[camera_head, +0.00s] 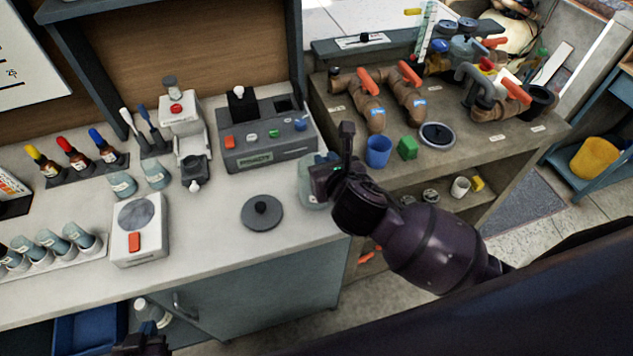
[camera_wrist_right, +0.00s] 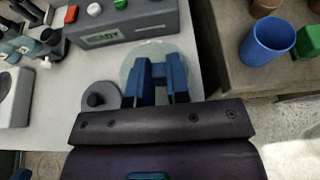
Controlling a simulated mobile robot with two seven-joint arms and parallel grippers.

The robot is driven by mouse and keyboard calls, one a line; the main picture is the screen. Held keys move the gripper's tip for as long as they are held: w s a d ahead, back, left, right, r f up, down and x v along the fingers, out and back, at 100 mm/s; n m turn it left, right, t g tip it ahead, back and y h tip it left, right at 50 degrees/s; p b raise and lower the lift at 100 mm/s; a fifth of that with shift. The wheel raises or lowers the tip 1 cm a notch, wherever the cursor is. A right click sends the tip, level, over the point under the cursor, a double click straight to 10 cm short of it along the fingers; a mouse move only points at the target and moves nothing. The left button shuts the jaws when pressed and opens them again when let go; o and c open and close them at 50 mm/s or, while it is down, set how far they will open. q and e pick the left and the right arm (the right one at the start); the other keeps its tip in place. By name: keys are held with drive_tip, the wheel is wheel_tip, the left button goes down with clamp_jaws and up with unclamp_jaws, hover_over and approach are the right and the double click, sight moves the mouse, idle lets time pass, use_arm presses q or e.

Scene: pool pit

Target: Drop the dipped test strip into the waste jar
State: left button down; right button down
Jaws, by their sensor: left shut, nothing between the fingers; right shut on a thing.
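The waste jar (camera_head: 310,188) is a clear, pale glass jar at the right front corner of the counter. My right gripper (camera_head: 335,162) is over it and hides part of it. In the right wrist view the jar's round rim (camera_wrist_right: 140,55) shows behind the blue fingers (camera_wrist_right: 158,74). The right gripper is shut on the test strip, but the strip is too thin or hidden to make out. A dark round lid with a knob (camera_head: 262,211) lies on the counter left of the jar. My left gripper (camera_head: 148,343) is shut and empty at the bottom edge, low before the counter.
A grey test unit (camera_head: 268,150) stands behind the jar. Left are a white device (camera_head: 140,230), dropper bottles (camera_head: 75,158) and several cups. A lower bench with pipes, a blue cup (camera_head: 378,151) and a green block (camera_head: 408,148) is to the right.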

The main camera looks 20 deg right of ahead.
drive_tip(key=c, duration=1)
unclamp_jaws()
drive_tip(key=shift+s, duration=0.1)
drive_tip(key=v, duration=1)
drive_tip(key=shift+s+r, duration=0.15)
drive_tip(key=shift+s, duration=0.15)
